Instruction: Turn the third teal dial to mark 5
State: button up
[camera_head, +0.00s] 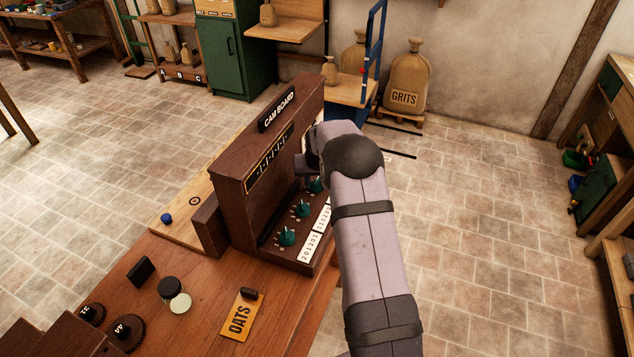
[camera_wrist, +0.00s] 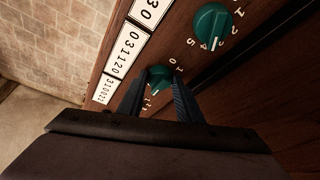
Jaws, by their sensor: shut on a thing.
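The dark wooden cam board (camera_head: 232,165) stands on the bench with a column of teal dials on its sloped front. The near dial (camera_head: 287,236) and middle dial (camera_head: 302,210) are clear in the head view. My gripper (camera_head: 312,174) is at the far dial (camera_head: 317,187), which it partly hides. In the wrist view, my gripper (camera_wrist: 158,88) has its two fingers on either side of this teal dial (camera_wrist: 159,73), shut on it. Its pointer and most of its marks are too small or hidden to read. Another teal dial (camera_wrist: 212,25) beside it has its white pointer near mark 4.
White number cards (camera_head: 312,245) run beside the dials. Open tiled floor lies right of my arm.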

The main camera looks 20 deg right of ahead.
jog(key=o, duration=1)
jog(key=shift+r, duration=0.1)
jog(key=shift+b+v, duration=1.45)
jog(key=shift+v, duration=2.2)
jog(key=s+a+n+g, duration=0.1)
jog(key=s+a, duration=0.4)
jog(key=s, duration=0.6)
jog(key=s+a+f+n+g+y, duration=0.1)
jog(key=s+a, duration=0.3)
jog(key=s, duration=0.8)
jog(key=s+a+f+n+g, duration=0.1)
jog(key=s+a, duration=0.4)
jog(key=s, duration=0.7)
jog(key=shift+s+a+f+n+g, duration=0.15)
jog(key=shift+a+n+g, duration=0.25)
jog(key=shift+g, duration=0.2)
